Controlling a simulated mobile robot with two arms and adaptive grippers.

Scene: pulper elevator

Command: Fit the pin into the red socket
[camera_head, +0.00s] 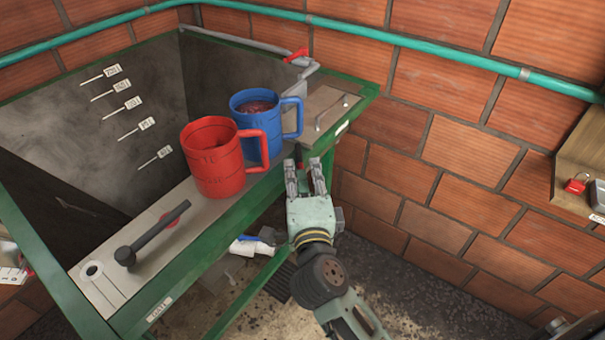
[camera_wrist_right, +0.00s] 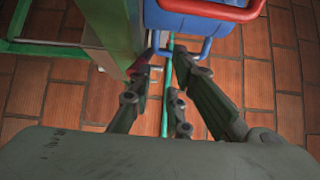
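A black rod with a round knob (camera_head: 153,234) lies slantwise on the grey board along the tub's front edge; it may be the pin, but I cannot be sure. My left gripper is not in view.
A red mug (camera_head: 213,165) and a filled blue mug (camera_head: 257,110) stand on the board's right part. The green-framed tub (camera_head: 110,110) lies behind. A brick wall (camera_head: 440,190) bounds the right.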

